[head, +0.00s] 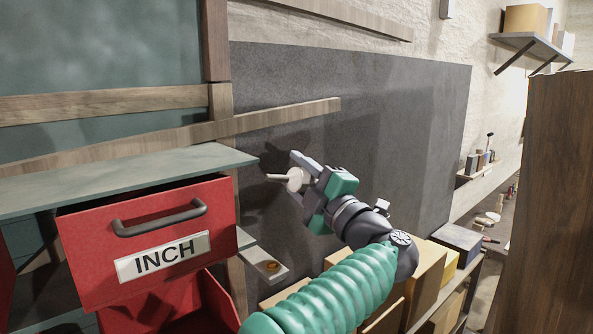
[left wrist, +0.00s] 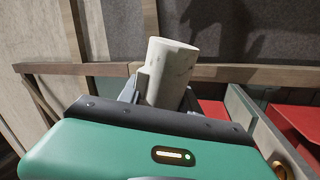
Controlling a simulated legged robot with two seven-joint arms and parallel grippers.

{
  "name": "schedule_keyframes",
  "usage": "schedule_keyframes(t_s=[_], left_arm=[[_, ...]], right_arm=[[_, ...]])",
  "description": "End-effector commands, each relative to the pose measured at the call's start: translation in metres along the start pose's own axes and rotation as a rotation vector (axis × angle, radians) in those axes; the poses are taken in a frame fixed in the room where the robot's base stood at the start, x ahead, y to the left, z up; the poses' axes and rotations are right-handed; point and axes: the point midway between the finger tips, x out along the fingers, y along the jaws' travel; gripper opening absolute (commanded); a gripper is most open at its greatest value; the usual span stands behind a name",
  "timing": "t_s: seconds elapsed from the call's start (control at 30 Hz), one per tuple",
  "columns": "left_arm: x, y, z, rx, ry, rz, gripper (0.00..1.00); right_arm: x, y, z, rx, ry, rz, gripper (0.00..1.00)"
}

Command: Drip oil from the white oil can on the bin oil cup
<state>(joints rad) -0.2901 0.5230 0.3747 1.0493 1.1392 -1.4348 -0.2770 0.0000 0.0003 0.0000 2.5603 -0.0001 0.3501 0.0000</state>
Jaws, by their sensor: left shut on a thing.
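My left gripper (head: 304,183) is shut on the white oil can (head: 295,179), in front of the dark grey panel. The can lies tilted on its side, its thin spout pointing left in the head view. In the left wrist view the can's pale cylinder (left wrist: 170,75) stands between the fingers, which it partly hides; the spout does not show there. A small brass-coloured cup (head: 272,267), apparently the bin oil cup, sits on a grey bracket (head: 258,258) beside the red INCH bin, below and slightly left of the can, apart from it. My right gripper is not in view.
The red INCH bin (head: 90,250) with a dark handle stands partly open under a grey-green board (head: 110,180). A timber beam (head: 285,113) runs above the can. Cardboard boxes (head: 425,280) stand on a shelf at lower right.

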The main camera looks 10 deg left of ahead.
Motion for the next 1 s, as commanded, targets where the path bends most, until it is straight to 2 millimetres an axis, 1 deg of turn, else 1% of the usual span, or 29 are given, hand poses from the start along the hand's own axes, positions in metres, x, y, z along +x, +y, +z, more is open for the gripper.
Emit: schedule_keyframes(t_s=[0.03, 0.13, 0.33, 0.43, 0.53, 0.7, 1.0], left_arm=[[0.001, 0.005, -0.002, 0.048, -0.013, 0.0, 0.0], [0.001, 0.003, -0.001, 0.105, -0.027, -0.001, 0.0], [0.001, 0.001, 0.001, 0.109, -0.029, -0.002, 0.0], [0.001, 0.002, 0.001, 0.121, -0.032, -0.002, 0.0], [0.002, 0.006, 0.0, 0.192, -0.051, -0.001, 0.0], [0.001, 0.006, 0.0, 0.33, -0.088, -0.003, 0.0], [0.002, 0.005, 0.002, 0.501, -0.134, -0.007, 0.0]], right_arm=[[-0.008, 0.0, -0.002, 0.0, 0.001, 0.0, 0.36], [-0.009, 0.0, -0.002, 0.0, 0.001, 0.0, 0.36], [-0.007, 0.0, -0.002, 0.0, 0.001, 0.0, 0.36], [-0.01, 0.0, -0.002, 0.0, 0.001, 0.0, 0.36], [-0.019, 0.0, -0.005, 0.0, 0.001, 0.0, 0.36], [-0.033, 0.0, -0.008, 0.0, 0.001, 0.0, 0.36], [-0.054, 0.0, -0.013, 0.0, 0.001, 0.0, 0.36]])
